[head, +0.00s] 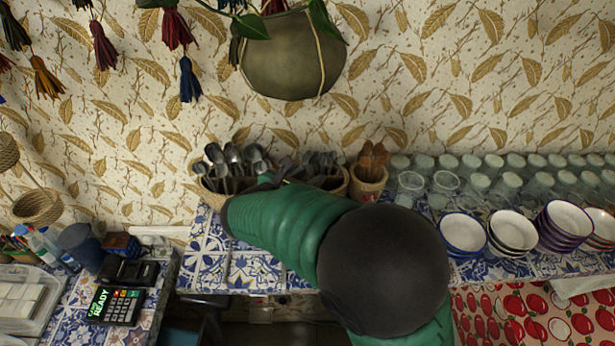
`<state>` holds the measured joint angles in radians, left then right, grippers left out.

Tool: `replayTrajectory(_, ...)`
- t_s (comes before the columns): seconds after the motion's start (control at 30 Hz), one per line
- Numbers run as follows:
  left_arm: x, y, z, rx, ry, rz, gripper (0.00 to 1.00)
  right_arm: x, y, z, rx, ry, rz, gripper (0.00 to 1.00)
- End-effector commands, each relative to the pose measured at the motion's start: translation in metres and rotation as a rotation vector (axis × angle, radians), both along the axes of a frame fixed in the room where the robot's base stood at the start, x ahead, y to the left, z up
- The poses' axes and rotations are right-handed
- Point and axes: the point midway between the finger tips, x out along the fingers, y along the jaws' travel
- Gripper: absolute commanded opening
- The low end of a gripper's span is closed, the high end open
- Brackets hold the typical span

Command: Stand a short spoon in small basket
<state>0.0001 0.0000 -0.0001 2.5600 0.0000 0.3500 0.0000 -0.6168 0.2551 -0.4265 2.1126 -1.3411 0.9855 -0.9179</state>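Metal spoons (232,157) stand in a woven basket (207,184) at the left of the tiled counter. More metal utensils (322,162) stand in a middle basket (340,184). A smaller basket (369,187) to its right holds wooden utensils (372,158). My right arm reaches from the lower right across the counter. Its gripper (284,173) is small and dark among the utensils, between the left and middle baskets. My arm hides part of both baskets, and I cannot tell whether the fingers hold a spoon. My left gripper is not in view.
Rows of glasses (480,183) and stacked bowls (512,232) stand to the right. A card terminal (115,305) and a dark cup (79,244) are on the lower-left counter. A hanging pot (292,58) is above. Bare tiles (209,262) lie in front of the left basket.

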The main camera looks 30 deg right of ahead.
Motion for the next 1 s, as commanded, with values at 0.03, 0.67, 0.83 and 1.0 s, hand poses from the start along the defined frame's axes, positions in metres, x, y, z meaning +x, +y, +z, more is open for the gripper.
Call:
replayTrajectory(0.03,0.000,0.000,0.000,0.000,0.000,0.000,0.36,0.000,0.000,0.000,0.000,0.000,0.000,0.34)
replayTrajectory(0.67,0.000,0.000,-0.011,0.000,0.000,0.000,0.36,-0.046,0.091,0.047,0.003,-0.003,0.005,0.34)
replayTrajectory(0.83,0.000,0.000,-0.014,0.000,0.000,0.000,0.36,-0.063,0.121,0.063,0.001,0.001,0.001,0.34)
replayTrajectory(1.0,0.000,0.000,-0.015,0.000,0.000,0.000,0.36,-0.070,0.134,0.071,-0.001,0.002,0.000,0.34)
